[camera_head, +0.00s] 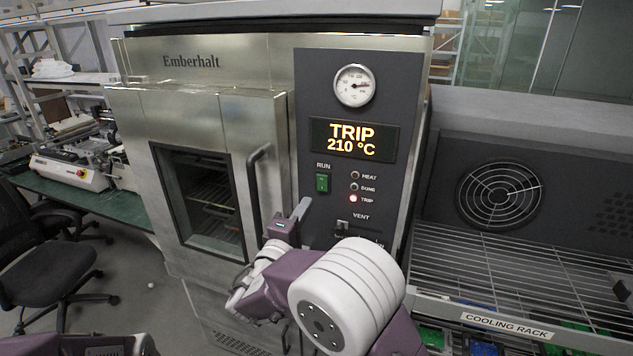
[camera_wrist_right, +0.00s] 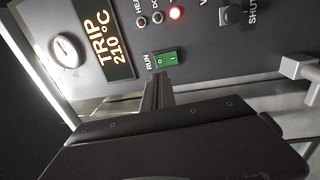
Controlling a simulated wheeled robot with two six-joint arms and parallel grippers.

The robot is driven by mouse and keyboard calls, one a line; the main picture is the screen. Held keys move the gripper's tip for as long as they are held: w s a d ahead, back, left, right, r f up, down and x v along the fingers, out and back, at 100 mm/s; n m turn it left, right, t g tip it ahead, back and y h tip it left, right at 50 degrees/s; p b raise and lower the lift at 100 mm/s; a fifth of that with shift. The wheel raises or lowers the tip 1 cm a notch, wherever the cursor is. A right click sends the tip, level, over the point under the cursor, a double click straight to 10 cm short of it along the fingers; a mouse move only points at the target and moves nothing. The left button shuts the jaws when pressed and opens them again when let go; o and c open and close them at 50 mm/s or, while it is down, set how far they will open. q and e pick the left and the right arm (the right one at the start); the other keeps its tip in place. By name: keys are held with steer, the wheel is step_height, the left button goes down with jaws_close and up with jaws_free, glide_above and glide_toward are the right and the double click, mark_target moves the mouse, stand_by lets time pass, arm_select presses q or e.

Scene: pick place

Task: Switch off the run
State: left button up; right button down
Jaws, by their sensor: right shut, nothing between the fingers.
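The oven's RUN switch (camera_head: 322,183) is a green rocker on the dark control panel, under the amber display (camera_head: 352,139) reading TRIP 210 °C. In the right wrist view the switch (camera_wrist_right: 167,60) shows I and O marks. My right gripper (camera_head: 302,208) is shut and empty, its tips just below and left of the switch in the head view. In the wrist view the fingertips (camera_wrist_right: 157,82) end close to the switch's edge; I cannot tell if they touch it. My left gripper is not in view; only part of my left arm shows at the bottom left.
The red TRIP lamp (camera_head: 353,198) is lit below the unlit HEAT and DONE lamps. A VENT control (camera_head: 343,227) sits lower on the panel. The oven door handle (camera_head: 256,190) stands out left of my right gripper. A cooling rack (camera_head: 520,290) is at right.

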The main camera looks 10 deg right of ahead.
mark_target(320, 179)
steer(key=p+x, duration=0.3)
steer(key=x, duration=0.4)
steer(key=shift+w+r, duration=0.1)
steer(key=shift+w, duration=0.05)
steer(key=shift+w+d, duration=0.45)
steer(key=shift+w, duration=0.1)
steer(key=shift+w, duration=0.1)
